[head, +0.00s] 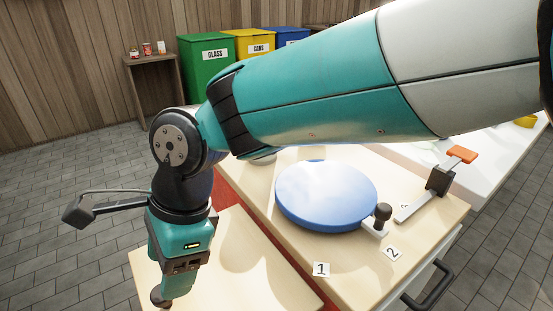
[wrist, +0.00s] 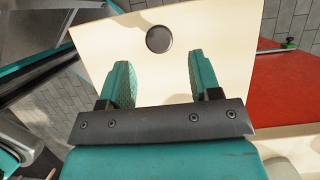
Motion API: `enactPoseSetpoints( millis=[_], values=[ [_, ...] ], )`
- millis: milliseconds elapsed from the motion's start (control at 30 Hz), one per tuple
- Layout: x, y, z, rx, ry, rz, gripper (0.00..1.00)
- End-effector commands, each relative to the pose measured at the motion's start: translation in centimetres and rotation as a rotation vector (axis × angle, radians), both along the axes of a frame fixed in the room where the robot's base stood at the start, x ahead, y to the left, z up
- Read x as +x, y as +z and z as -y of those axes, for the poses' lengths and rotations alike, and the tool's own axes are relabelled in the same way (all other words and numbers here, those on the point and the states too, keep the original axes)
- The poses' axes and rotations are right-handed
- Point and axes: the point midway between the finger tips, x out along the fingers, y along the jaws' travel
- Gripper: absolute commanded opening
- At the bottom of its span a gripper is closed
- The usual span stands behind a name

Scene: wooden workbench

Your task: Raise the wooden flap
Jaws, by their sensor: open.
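The wooden flap (head: 245,268) is a pale wood panel at the lower left of the bench in the head view. A red strip (head: 248,217) lies between it and the main bench top. In the wrist view the flap (wrist: 222,45) fills the upper middle, with a dark round spot (wrist: 159,39) near its far edge; I cannot tell if this is a hole or a knob. My gripper (head: 176,284) points down over the flap's left end. In the wrist view my gripper (wrist: 162,80) is open with nothing between its fingers, and the round spot is just beyond the fingertips.
A blue round disc (head: 325,193) with a dark knob (head: 382,213) sits on the bench. A clamp with an orange handle (head: 461,154) stands right of it. Number cards (head: 321,269) lie near the front edge. Floor is clear at left.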

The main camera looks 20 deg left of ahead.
Motion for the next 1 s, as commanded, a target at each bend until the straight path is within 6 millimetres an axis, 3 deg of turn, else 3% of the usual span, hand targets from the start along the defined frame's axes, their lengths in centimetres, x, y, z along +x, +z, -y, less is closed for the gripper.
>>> enactPoseSetpoints(
  millis=[33, 200, 433, 600, 1000],
  values=[
    [0.5, 1.9, 0.3, 0.003, -0.003, 0.002, 0.58],
    [1.9, 6.0, 1.2, 0.003, -0.004, 0.002, 0.58],
    [3.2, 10.1, 2.2, 0.002, -0.003, 0.001, 0.58],
    [3.7, 11.4, 2.5, 0.001, -0.003, 0.001, 0.58],
    [3.8, 11.5, 2.6, 0.000, -0.001, 0.000, 0.58]
  ],
)
